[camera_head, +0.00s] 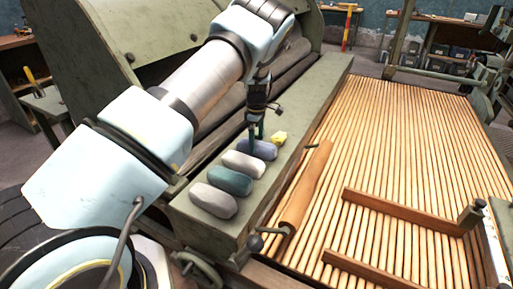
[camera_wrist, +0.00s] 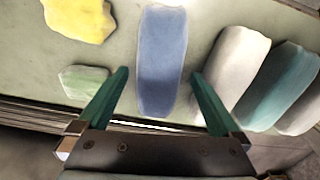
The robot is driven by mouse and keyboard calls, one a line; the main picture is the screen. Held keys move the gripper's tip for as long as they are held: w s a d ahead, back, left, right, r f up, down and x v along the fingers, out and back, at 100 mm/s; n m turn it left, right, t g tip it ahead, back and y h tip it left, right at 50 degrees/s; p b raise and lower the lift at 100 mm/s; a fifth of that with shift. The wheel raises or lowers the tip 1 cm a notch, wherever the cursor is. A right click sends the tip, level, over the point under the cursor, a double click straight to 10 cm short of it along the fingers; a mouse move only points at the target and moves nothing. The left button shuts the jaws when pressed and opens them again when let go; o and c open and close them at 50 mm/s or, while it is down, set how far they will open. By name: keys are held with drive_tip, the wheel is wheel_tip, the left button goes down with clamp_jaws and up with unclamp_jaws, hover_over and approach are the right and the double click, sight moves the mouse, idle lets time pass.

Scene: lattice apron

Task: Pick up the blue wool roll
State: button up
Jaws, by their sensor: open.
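The blue wool roll (camera_wrist: 162,60) lies on a grey-green ledge, upright in the wrist view between the two green fingers of my gripper (camera_wrist: 160,100). The fingers stand apart on either side of its lower part, and a gap shows on each side. In the head view the blue roll (camera_head: 263,150) is partly hidden behind my gripper (camera_head: 256,140), which points down at it. My gripper is open and holds nothing. I cannot tell how far down the fingers reach beside the roll.
On the ledge (camera_head: 325,80), a pale roll (camera_head: 243,164), a teal roll (camera_head: 230,181) and a grey roll (camera_head: 213,200) lie in a row nearby. A yellow lump (camera_head: 279,138) and a pale green piece (camera_wrist: 84,80) lie on the other side. A slatted wooden bed (camera_head: 400,150) stretches right.

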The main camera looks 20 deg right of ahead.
sight(257, 143)
drive_tip(key=shift+f+p, duration=0.3)
drive_tip(key=shift+f, duration=1.2)
drive_tip(key=c, duration=1.3)
